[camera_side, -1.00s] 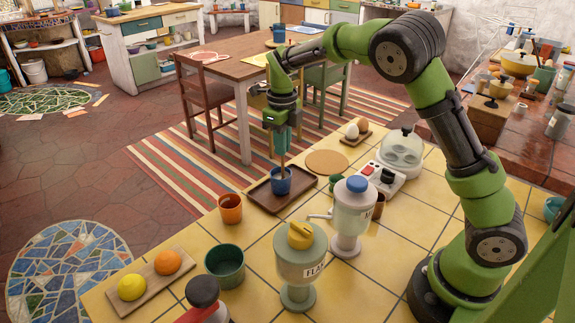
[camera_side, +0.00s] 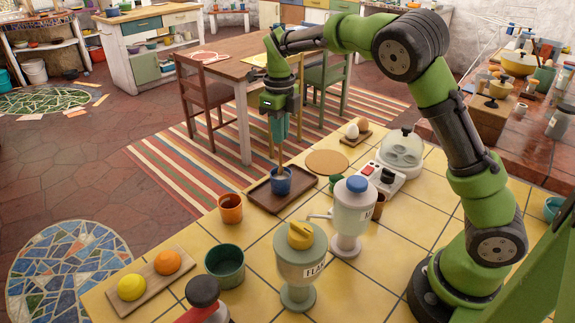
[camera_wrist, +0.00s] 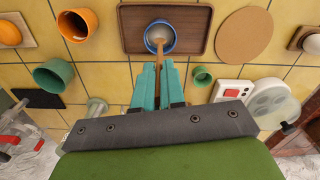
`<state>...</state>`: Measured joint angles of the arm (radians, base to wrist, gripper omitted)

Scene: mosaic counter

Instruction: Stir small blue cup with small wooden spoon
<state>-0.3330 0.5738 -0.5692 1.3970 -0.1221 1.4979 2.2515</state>
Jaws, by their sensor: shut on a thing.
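The small blue cup (camera_side: 281,181) stands upright on a brown wooden tray (camera_side: 262,199) on the yellow tiled counter. In the wrist view the cup (camera_wrist: 175,37) has a pale inside. My gripper (camera_side: 278,140) points down above the cup. In the wrist view its teal fingers (camera_wrist: 159,82) are shut on the small wooden spoon (camera_wrist: 160,47). The spoon's lower end is in the cup's opening in the wrist view. In the side view the spoon shows as a thin strip between the fingers and the cup.
An orange cup (camera_side: 230,209) and a green pot (camera_side: 225,266) stand left of and in front of the tray. Two dispensers (camera_side: 301,262) (camera_side: 352,215) stand to the right. A round cork mat (camera_side: 327,162) and an egg cooker (camera_side: 400,152) lie behind.

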